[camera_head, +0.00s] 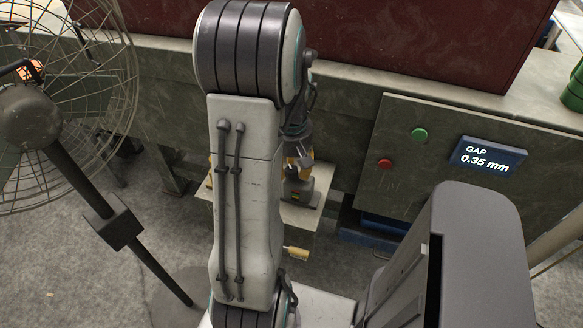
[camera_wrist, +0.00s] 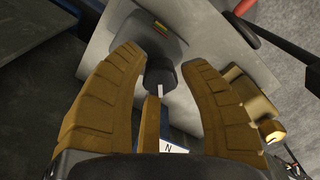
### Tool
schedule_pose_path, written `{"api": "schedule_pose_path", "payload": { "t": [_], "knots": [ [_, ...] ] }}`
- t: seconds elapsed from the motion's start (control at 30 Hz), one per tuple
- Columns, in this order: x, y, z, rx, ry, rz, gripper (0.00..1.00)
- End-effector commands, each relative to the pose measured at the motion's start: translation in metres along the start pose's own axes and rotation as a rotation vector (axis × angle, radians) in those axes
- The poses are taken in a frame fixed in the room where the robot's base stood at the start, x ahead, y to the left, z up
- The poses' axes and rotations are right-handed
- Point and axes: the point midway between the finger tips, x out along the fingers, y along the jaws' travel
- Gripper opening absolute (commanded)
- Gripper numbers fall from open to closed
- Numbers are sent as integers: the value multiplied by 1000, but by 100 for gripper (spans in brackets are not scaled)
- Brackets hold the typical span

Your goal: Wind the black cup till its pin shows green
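The black cup (camera_wrist: 161,73) is a small dark round piece between the tips of my gripper (camera_wrist: 160,62) in the wrist view. The two tan fingers stand apart on either side of it, with a gap visible on both sides. A pale thin rod (camera_wrist: 159,92) shows at the cup's near side. Beyond the cup is a dark housing (camera_wrist: 146,42) with a small red, yellow and green strip (camera_wrist: 161,27). I cannot make out the pin or its colour. In the head view my arm hides most of my gripper and the cup.
A grey plate (camera_wrist: 105,62) lies under the housing. A tan part with a brass knob (camera_wrist: 271,130) is right of my right finger. The head view shows a caged fan (camera_head: 30,115) at left and a panel display (camera_head: 487,158) reading GAP 0.35 mm at right.

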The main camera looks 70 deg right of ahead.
Motion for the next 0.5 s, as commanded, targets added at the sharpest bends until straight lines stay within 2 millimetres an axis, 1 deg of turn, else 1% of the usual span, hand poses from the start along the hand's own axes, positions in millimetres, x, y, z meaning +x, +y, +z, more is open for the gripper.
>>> {"api": "schedule_pose_path", "payload": {
  "t": [0.03,0.07,0.4,0.5],
  "knots": [
    [0,0,0,0,0,0,34],
    [0,0,0,0,0,0,32],
    [0,0,0,0,0,0,1],
    [0,0,0,3,0,0,0]
  ]
}}
